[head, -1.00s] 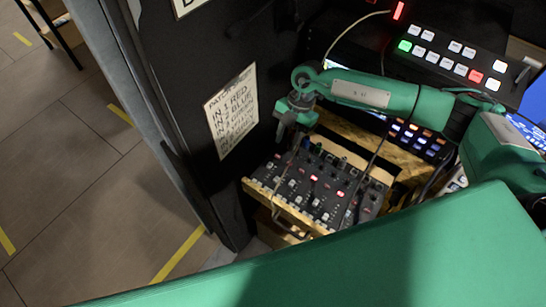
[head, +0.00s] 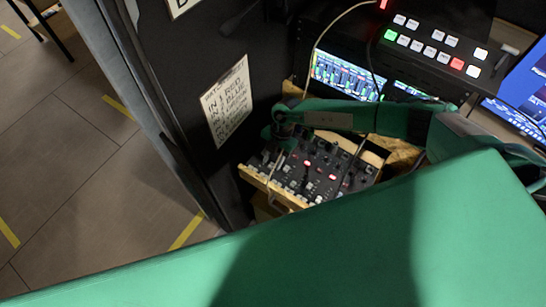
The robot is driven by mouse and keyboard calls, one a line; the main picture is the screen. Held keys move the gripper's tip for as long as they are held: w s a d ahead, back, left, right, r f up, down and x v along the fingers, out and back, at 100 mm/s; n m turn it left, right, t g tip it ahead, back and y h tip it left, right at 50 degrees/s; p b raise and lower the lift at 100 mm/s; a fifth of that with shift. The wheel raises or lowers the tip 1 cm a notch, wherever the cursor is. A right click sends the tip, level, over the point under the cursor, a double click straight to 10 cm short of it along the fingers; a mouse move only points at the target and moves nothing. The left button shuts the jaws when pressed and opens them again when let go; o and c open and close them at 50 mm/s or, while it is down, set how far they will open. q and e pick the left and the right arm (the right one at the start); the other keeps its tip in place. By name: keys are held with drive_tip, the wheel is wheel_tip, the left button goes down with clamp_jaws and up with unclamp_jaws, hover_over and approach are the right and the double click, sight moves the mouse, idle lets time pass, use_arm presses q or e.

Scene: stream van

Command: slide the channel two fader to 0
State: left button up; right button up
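The audio mixer (head: 322,178) is a dark panel with knobs, lit red buttons and pale fader caps, set in a wooden frame. Its faders lie along the front left edge, but the caps are too small to tell which is channel two or where it stands. My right arm comes in from the right, and my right gripper (head: 278,150) points down over the mixer's back left corner. Its fingers are small and dark against the panel, so I cannot tell whether they are open or whether they touch a fader. My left gripper is out of view.
A paper sign (head: 226,102) hangs on the dark panel left of the mixer. A switcher (head: 436,45) with lit buttons and a lit screen (head: 345,75) stand behind my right arm. A cable hangs above the mixer. My green arm link hides the foreground.

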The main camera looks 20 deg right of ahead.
sight(276, 161)
drive_tip(key=shift+c, duration=0.2)
clamp_jaws()
drive_tip(key=shift+d, duration=0.1)
drive_tip(key=shift+w+d+f+b, duration=0.1)
drive_tip(key=shift+w+d+b, duration=0.35)
drive_tip(key=shift+w+d, duration=0.55)
drive_tip(key=shift+o, duration=0.2)
unclamp_jaws()
drive_tip(key=shift+s+d, duration=0.1)
